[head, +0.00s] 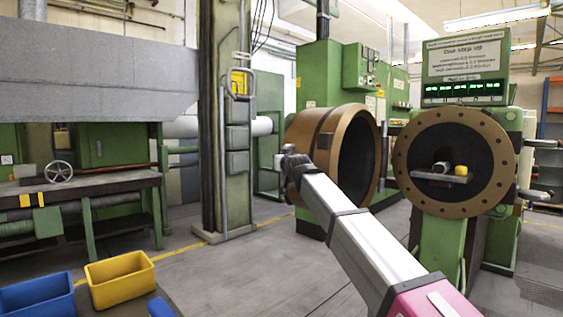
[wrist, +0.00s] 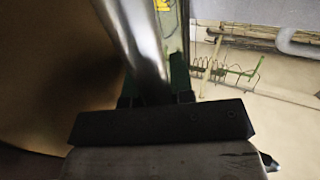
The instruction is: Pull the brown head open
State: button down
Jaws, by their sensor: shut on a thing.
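The brown head (head: 315,130), a thick hollow drum with a dark inside, stands with its open mouth turned to the right in the head view. In the wrist view its brown side (wrist: 50,70) fills the left. My gripper (head: 292,165) is at the drum's left side, at the end of my outstretched arm. In the wrist view my gripper (wrist: 155,100) is shut on a shiny metal bar (wrist: 140,45), seemingly a handle beside the head. The bar is blurred up close, and its joint to the head is hidden.
A brown bolted ring (head: 407,165) on a green machine stands to the right, with a small shelf (head: 440,178) across its opening. A green column (head: 237,180) stands left of the head. Yellow (head: 120,280) and blue (head: 38,298) bins are front left. Floor between is clear.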

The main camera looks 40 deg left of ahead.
jog(key=shift+w+d+r, duration=0.1)
jog(key=shift+w+d, duration=0.1)
jog(key=shift+w, duration=0.4)
jog(key=c, duration=1.3)
grip_release()
jog(key=shift+d, duration=0.1)
jog(key=o, duration=0.3)
jog(key=v, duration=1)
jog(key=shift+s, duration=0.35)
jog(key=shift+o, duration=1.3)
jog(key=shift+s+d, duration=0.15)
jog(key=shift+s, duration=0.1)
jog(key=shift+o, duration=0.8)
jog(key=shift+s, duration=0.15)
